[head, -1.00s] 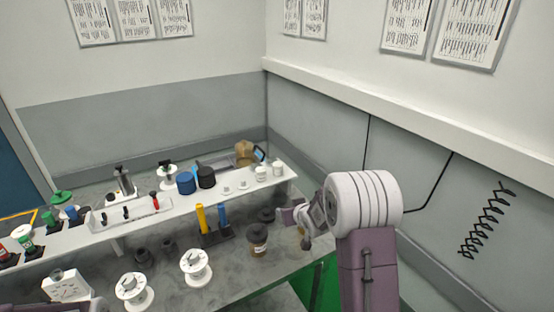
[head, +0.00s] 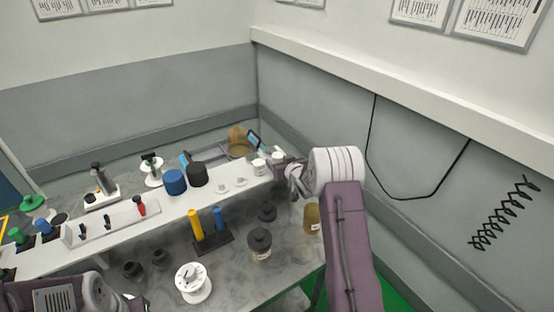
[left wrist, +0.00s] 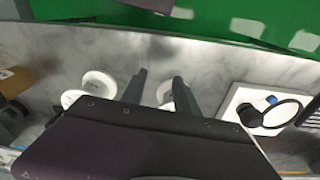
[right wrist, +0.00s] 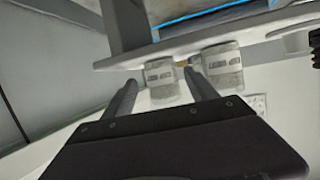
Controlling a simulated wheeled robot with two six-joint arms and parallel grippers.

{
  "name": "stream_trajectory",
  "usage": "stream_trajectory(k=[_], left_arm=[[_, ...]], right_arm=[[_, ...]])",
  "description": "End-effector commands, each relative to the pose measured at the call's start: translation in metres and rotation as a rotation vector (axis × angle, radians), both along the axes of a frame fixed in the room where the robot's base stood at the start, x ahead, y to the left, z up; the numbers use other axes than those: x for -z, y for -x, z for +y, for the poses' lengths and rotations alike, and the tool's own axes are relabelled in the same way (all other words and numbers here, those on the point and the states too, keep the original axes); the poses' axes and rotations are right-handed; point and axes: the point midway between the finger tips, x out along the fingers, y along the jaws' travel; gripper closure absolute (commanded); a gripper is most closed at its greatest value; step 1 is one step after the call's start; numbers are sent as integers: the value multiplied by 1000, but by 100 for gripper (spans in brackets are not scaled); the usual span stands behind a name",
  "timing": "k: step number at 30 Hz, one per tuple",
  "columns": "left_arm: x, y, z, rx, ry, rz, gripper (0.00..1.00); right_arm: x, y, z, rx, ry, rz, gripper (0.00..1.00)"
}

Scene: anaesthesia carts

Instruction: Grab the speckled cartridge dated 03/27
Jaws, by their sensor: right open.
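Two pale speckled cartridges with light labels stand at the right end of the raised white shelf. In the right wrist view one cartridge (right wrist: 160,75) shows between my fingertips and the other (right wrist: 222,62) just right of them; the label dates are too small to read. In the head view they are the left cartridge (head: 259,165) and the right cartridge (head: 277,158). My right gripper (head: 283,166) is open and close to them; I cannot tell whether it touches. My left gripper (left wrist: 160,78) is open and empty above the table.
Small white pieces (head: 240,181), a black cylinder (head: 197,175) and a blue cylinder (head: 174,182) stand left along the shelf. Below are dark-capped jars (head: 260,246), yellow (head: 195,224) and blue posts, and a white spool (head: 193,283). A brown container (head: 238,142) stands behind.

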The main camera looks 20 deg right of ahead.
Motion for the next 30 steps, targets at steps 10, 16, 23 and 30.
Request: stream_trajectory(k=[10, 16, 23, 30], left_arm=[[-12, 0, 0, 0, 0, 0, 64], [-12, 0, 0, 0, 0, 0, 64], [-11, 0, 0, 0, 0, 0, 64], [-12, 0, 0, 0, 0, 0, 64]], right_arm=[[14, -46, 1, 0, 0, 0, 33], [15, -49, 0, 0, 0, 0, 33], [15, -48, 0, 0, 0, 0, 81], [15, -48, 0, 0, 0, 0, 100]])
